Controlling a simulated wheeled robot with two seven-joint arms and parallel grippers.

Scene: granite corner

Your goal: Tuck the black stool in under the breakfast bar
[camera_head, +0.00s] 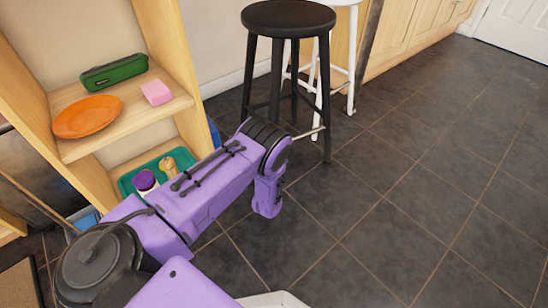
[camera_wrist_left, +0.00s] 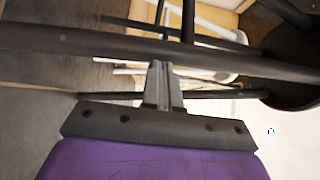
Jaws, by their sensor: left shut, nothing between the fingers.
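The black stool (camera_head: 288,18) stands upright on the dark tiles at upper centre in the head view, with its round seat and dark legs showing. In the left wrist view its dark seat (camera_wrist_left: 292,70) is at the right and a dark leg (camera_wrist_left: 80,45) crosses the frame. My left gripper (camera_wrist_left: 162,70) is shut and empty, its fingertips overlapping that leg; I cannot tell whether they touch. In the head view my purple left arm reaches toward the stool and its fingers cannot be made out. The breakfast bar cannot be clearly identified. My right gripper is not in view.
A white stool (camera_head: 351,75) stands just behind the black one, by wooden cabinets (camera_head: 410,35). An open wooden shelf (camera_head: 181,102) at the left holds an orange plate (camera_head: 87,116), a green case (camera_head: 114,72) and a pink block (camera_head: 156,92). The tiled floor at the right is clear.

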